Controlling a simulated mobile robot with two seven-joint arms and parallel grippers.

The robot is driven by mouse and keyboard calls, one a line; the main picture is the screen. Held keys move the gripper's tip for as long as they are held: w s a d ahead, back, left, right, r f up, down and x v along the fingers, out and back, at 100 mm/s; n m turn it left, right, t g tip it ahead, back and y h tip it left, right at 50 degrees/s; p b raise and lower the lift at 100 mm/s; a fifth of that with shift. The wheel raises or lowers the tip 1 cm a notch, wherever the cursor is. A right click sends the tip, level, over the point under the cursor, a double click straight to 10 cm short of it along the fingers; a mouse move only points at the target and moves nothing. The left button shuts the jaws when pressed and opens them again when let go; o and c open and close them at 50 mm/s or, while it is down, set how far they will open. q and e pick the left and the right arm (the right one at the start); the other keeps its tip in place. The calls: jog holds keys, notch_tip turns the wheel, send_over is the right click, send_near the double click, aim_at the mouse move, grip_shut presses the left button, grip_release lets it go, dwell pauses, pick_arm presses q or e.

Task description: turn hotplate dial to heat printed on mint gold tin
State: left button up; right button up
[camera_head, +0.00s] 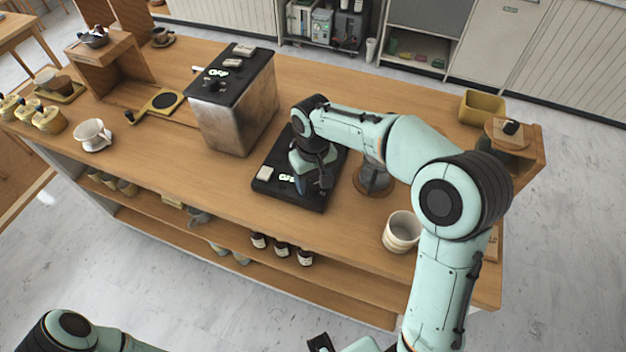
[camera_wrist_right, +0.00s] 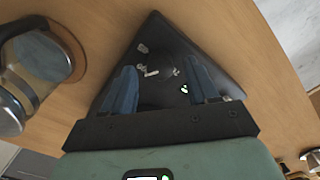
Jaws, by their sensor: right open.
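The hotplate (camera_head: 268,187) is a flat black slab on the wooden counter, with a glowing display reading OFF and a small pale label at its near left corner. My right gripper (camera_head: 318,182) is low over its right front part. In the right wrist view the open gripper (camera_wrist_right: 160,82) points at the hotplate (camera_wrist_right: 165,40), with small pale marks between and beyond the fingers. I cannot make out the dial clearly. Several yellowish tins (camera_head: 48,120) stand at the far left; I cannot read any print or tell which is the mint gold one. My left gripper is not in view.
A tall metal machine (camera_head: 235,110) with a black top, also showing OFF, stands left of the hotplate. A glass vessel (camera_wrist_right: 38,62) stands close beside it. A cream cup (camera_head: 402,232) is at the right. Counter in front of the hotplate is clear.

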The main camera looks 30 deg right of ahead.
aim_at(313, 185)
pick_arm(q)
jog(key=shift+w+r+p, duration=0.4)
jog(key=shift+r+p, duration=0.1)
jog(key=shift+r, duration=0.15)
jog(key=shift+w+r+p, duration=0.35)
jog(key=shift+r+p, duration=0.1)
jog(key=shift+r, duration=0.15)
pick_arm(e)
notch_tip(313, 185, up, 12)
jog(key=shift+r, duration=0.2)
